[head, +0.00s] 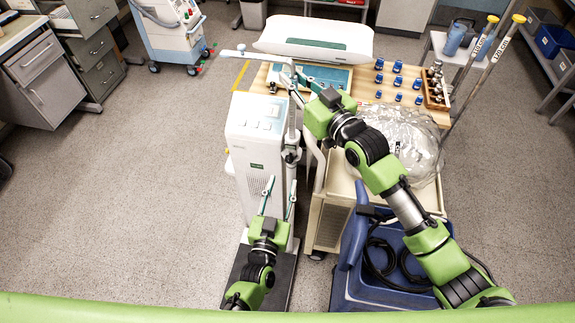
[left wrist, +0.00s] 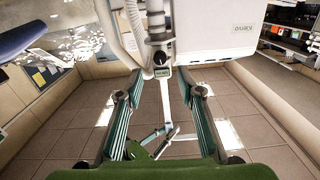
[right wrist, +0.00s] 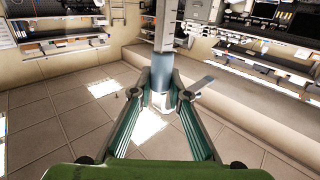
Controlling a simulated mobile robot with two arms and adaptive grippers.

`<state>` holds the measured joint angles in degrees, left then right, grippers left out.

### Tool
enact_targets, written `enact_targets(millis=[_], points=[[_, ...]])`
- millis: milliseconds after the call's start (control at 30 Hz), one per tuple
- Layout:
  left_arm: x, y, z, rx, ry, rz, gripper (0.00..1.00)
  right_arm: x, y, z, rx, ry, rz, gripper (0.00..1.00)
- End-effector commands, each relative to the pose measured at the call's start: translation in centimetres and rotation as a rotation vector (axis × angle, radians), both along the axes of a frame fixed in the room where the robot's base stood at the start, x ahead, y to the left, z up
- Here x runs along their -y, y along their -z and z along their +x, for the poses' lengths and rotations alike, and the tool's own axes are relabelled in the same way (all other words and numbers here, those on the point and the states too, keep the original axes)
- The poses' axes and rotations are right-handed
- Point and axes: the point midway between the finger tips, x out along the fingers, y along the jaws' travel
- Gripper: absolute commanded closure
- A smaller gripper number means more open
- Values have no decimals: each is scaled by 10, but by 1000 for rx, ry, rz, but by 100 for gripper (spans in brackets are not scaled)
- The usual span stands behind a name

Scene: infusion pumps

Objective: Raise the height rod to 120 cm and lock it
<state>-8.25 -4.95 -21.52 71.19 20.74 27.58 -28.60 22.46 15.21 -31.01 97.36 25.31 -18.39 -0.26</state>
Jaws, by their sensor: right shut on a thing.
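The pale height rod (head: 293,118) stands upright beside a white column unit (head: 255,140), with a flat headpiece (head: 240,53) at its top. My right gripper (head: 291,82) is shut on the upper rod; in the right wrist view its teal fingers flank the rod (right wrist: 166,40). A collar (head: 291,154) sits lower on the rod. In the left wrist view the collar's dark part (left wrist: 160,57) and a small tag (left wrist: 162,72) show ahead. My left gripper (head: 281,187) is open and empty below the collar, its fingers apart. I cannot read the height or tell the lock's state.
A wooden-topped cart (head: 400,87) with blue-capped bottles stands behind to the right. A clear bag (head: 408,130) and a blue bin (head: 385,292) with black hose lie near my right arm. Yellow-topped poles (head: 497,45) stand far right. Floor at left is clear.

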Motion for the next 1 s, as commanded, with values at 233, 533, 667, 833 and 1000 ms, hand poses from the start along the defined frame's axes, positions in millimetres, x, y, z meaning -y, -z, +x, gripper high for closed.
enact_targets(millis=[233,533,667,833,1000], points=[[10,-1,50,1,0,0,66,0,-2,0,5,0,2,100],[15,0,76,-1,0,-2,66,0,-2,0,4,1,1,100],[16,0,77,-1,0,-2,66,0,-2,0,4,1,1,100],[15,0,77,-1,0,-2,71,0,-2,0,4,1,1,100],[15,0,77,-1,0,-2,100,0,-2,0,4,1,1,100]])
